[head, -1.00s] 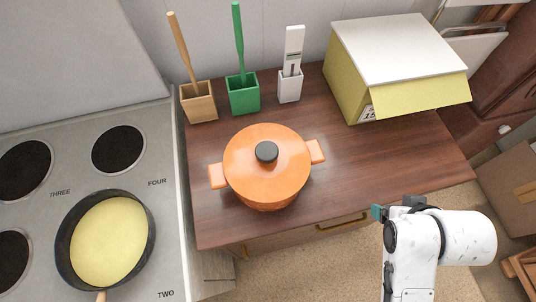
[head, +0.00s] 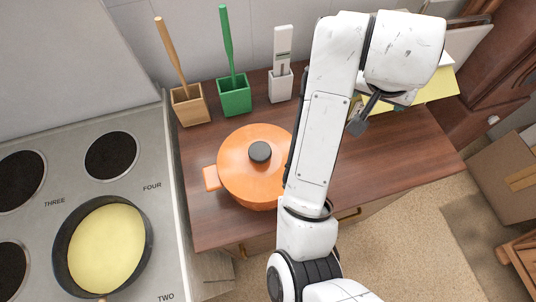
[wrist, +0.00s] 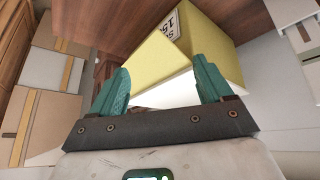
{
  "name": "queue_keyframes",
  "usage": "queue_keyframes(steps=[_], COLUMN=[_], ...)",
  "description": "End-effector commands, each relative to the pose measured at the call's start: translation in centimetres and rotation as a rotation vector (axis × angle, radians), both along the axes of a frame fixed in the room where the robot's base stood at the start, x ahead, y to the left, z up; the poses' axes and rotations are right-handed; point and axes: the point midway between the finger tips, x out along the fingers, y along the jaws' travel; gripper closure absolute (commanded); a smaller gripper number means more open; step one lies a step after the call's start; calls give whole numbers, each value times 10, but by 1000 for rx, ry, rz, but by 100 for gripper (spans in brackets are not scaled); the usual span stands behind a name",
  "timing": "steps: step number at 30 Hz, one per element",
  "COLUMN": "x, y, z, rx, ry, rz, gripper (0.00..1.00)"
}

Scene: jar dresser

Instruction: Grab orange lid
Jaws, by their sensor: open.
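The orange lid (head: 238,160) with its dark round knob (head: 260,152) sits on the orange pot (head: 211,178) on the wooden dresser top. My white arm covers the right side of the lid and pot in the head view. My gripper shows in the wrist view (wrist: 160,88) with its two teal fingers spread apart and nothing between them. It is to the right of the lid, near the yellow box, and the lid is not in the wrist view. In the head view the fingers are mostly hidden by the arm.
A yellow box (wrist: 213,42) with a white top stands at the back right, partly behind my arm. A wooden holder (head: 189,106), a green holder (head: 234,96) and a white holder (head: 281,87) line the wall. A pan (head: 62,258) sits on the stove at left.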

Motion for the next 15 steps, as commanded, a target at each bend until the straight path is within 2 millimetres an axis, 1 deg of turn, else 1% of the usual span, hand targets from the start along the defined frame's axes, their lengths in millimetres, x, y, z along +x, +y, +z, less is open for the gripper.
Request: queue_keyframes(steps=[1, 5, 6, 8, 9, 12, 15], x=[2, -7, -12, -22, -30, -49, -66], y=[24, 80, 98, 126, 144, 184, 211], z=[8, 18, 21, 24, 26, 31, 34], rx=[43, 136, 166, 204, 228, 272, 296], ry=[16, 101, 135, 189, 228, 317, 387], rz=[-9, -40, -45, -46, -45, -34, -23], gripper=[21, 21, 21, 21, 21, 21, 21])
